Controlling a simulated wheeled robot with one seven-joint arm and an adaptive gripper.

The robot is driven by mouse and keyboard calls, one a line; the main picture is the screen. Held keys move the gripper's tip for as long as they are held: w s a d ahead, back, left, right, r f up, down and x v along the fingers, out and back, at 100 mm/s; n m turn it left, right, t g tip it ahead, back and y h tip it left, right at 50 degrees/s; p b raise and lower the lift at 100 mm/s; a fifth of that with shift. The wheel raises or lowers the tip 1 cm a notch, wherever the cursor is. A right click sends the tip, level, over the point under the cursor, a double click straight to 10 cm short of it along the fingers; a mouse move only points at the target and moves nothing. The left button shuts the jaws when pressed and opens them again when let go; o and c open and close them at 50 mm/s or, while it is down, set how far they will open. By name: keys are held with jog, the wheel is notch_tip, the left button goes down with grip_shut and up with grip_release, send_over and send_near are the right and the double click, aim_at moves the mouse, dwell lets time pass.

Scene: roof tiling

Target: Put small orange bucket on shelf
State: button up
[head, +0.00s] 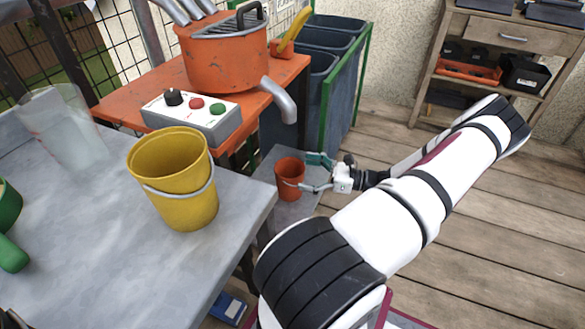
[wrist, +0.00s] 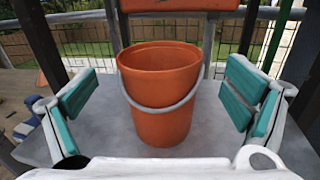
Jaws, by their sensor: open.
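The small orange bucket (head: 290,178) stands upright on a low grey shelf (head: 306,207) beside the big table in the head view. In the wrist view the bucket (wrist: 162,95) is centred, with its grey handle hanging across its front. My gripper (head: 318,174) is at the right of the bucket in the head view. In the wrist view its teal-padded fingers (wrist: 160,100) are spread wide, one on each side of the bucket, with visible gaps to it. Nothing is held. The bucket's far side is hidden.
A yellow bucket (head: 180,178) stands on the grey table (head: 110,235). An orange machine (head: 225,55) with a button box (head: 190,115) is behind it. Dark bins (head: 325,75) stand at the back. A wooden shelf unit (head: 495,50) is at the far right. Floor is clear in between.

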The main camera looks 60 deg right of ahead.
jog(key=v, duration=0.6)
jog(key=shift+s+p, duration=0.3)
jog(key=shift+p, duration=0.1)
